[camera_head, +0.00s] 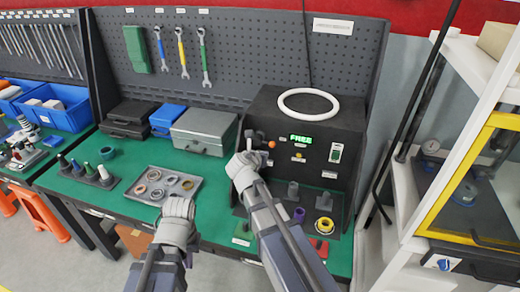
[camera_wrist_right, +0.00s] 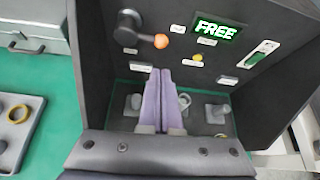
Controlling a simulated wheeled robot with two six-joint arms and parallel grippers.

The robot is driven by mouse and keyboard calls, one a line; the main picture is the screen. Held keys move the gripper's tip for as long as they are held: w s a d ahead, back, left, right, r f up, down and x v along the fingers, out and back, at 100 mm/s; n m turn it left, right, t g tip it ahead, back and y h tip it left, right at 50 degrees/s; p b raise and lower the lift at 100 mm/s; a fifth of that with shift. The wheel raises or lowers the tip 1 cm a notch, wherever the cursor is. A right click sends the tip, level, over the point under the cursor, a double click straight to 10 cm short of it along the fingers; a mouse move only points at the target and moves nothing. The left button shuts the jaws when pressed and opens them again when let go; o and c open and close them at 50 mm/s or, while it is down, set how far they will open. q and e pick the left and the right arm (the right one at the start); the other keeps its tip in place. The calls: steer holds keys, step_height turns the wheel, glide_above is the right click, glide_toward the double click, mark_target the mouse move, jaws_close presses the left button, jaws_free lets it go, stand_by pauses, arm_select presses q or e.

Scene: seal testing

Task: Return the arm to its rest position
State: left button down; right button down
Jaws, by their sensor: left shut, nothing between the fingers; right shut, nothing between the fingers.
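My left gripper (camera_head: 180,205) is at the front edge of the green bench, in front of the grey tray of rings (camera_head: 165,186). It is shut and holds nothing. My right gripper (camera_head: 246,160) is beside the left side of the black test machine (camera_head: 335,118), with its arm reaching up from the bottom. In the right wrist view its two fingers (camera_wrist_right: 160,75) lie together, empty, below the machine's orange-knobbed lever (camera_wrist_right: 162,41). I cannot tell if they touch the machine. Its display (camera_head: 301,139) reads FREE in green.
A white ring (camera_head: 308,103) lies on top of the machine. A grey case (camera_head: 205,132) stands left of it. Small posts and a yellow ring (camera_head: 325,225) are at the machine's base. A shelf with a yellow frame (camera_head: 472,160) stands on the right.

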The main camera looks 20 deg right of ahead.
steer(key=shift+s+a, duration=0.1)
steer(key=s+a+f+m+g+y, duration=0.3)
steer(key=s+a+m, duration=0.6)
steer(key=s+m, duration=0.3)
steer(key=s+a+f+m+g+y, duration=0.3)
steer(key=s+a+f+m+g, duration=0.3)
steer(key=s+a+m, duration=0.4)
steer(key=s+f+m, duration=0.1)
steer(key=s+m, duration=0.2)
steer(key=m, duration=0.1)
steer(key=shift+s+f+g, duration=0.2)
steer(key=shift+f+g, duration=0.1)
steer(key=shift+f, duration=0.1)
